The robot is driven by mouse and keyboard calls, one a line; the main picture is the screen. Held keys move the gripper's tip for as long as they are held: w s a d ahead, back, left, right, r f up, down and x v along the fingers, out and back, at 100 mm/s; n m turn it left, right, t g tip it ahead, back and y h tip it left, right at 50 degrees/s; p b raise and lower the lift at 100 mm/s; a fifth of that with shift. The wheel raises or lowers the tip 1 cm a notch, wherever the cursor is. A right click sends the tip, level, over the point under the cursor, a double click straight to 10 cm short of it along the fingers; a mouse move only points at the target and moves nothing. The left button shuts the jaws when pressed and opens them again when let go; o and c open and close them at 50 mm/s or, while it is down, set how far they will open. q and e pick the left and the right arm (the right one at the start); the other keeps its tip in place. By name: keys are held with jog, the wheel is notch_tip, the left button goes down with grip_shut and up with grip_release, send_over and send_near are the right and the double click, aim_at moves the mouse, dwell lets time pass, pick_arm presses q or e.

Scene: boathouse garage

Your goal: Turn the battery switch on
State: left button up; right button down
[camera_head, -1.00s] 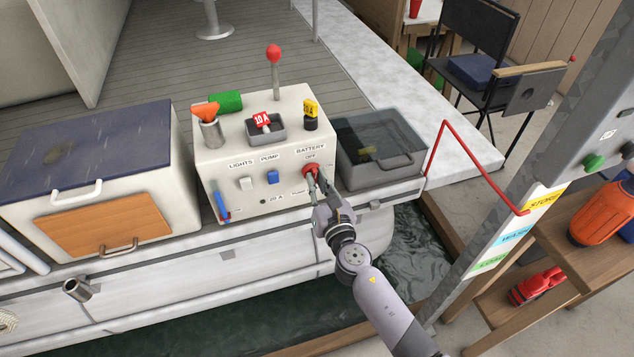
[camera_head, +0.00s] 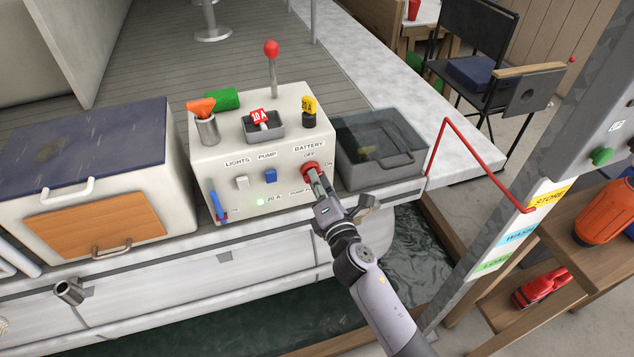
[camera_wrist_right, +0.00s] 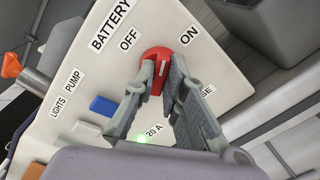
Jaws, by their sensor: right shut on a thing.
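The battery switch (camera_head: 311,169) is a red knob at the right of the cream console's (camera_head: 207,177) front, under the label BATTERY. OFF is printed above it and ON to its right. My right gripper (camera_head: 315,178) is shut on the knob. In the right wrist view the gripper (camera_wrist_right: 161,80) has its fingertips on both sides of the red knob (camera_wrist_right: 155,54), which partly hides it. The knob's grip lies roughly along the fingers; its exact pointing is hard to tell. A small green light (camera_head: 260,202) glows on the console next to "20 A". My left gripper does not show.
A white switch (camera_head: 242,183) and a blue switch (camera_head: 271,176) sit left of the knob. On top stand a red-ball lever (camera_head: 272,50), a tray (camera_head: 264,127) and a yellow 20 A fuse (camera_head: 309,108).

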jog(key=m, duration=0.5)
jog(key=shift+f+m+b, duration=0.15)
jog(key=shift+m+b, duration=0.15)
dwell(0.5)
jog(key=c, duration=1.6)
grip_release()
jog(key=shift+c, duration=0.2)
jog(key=v, duration=1.2)
